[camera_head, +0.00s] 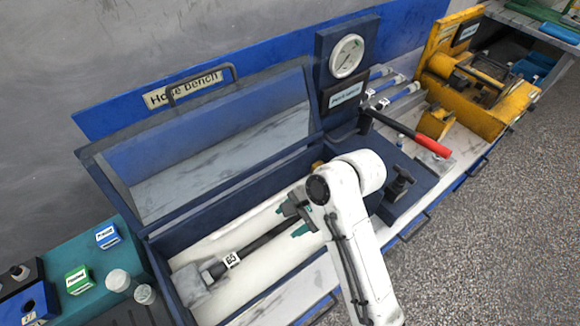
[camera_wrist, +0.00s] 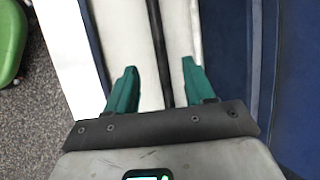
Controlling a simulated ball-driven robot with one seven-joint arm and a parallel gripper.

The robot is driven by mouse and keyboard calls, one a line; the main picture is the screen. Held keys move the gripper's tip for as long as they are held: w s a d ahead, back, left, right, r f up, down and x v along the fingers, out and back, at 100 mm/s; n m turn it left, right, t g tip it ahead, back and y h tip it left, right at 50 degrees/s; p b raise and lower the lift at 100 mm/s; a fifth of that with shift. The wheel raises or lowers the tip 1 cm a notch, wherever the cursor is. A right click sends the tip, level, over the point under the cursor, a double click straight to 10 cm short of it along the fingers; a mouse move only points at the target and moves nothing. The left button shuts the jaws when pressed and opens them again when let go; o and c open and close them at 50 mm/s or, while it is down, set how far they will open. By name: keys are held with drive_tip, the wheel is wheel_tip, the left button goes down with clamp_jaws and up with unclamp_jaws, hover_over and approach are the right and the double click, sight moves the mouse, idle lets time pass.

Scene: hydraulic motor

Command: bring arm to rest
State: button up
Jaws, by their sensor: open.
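My white arm (camera_head: 352,235) reaches over an open dark blue bench box. My gripper (camera_head: 291,220) is open, with two green fingers apart above the box's pale floor. In the wrist view my gripper (camera_wrist: 160,75) shows its fingers on either side of a thin black hose (camera_wrist: 157,40), with gaps to both. I cannot tell how high they are above it. The hose (camera_head: 262,243) lies in the box with a white tag (camera_head: 232,259) and a grey metal block (camera_head: 190,285) at its left end. Its right end is hidden behind my gripper and arm.
The raised lid (camera_head: 225,150) stands behind the box. A gauge (camera_head: 347,56) rises at the back. A red-handled hammer (camera_head: 432,145) lies to the right, near yellow machinery (camera_head: 490,85). Small labelled boxes (camera_head: 78,279) stand at left. Open floor (camera_head: 480,240) lies at right.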

drive_tip(key=s+d+f+n+h, duration=0.2)
drive_tip(key=s+d+n, duration=0.1)
drive_tip(key=s+d, duration=0.5)
drive_tip(key=s+d+f+n+h, duration=0.2)
drive_tip(key=s+d+f+n, duration=0.1)
drive_tip(key=s+d, duration=0.5)
drive_tip(key=s+d+f+n+h, duration=0.2)
drive_tip(key=s+d+n, duration=0.1)
drive_tip(key=s+d, duration=0.6)
drive_tip(key=shift+d+f+n, duration=0.15)
drive_tip(key=shift+f+n, duration=0.1)
drive_tip(key=shift+n, duration=0.05)
drive_tip(key=shift+o, duration=0.2)
drive_tip(key=shift+s, duration=0.1)
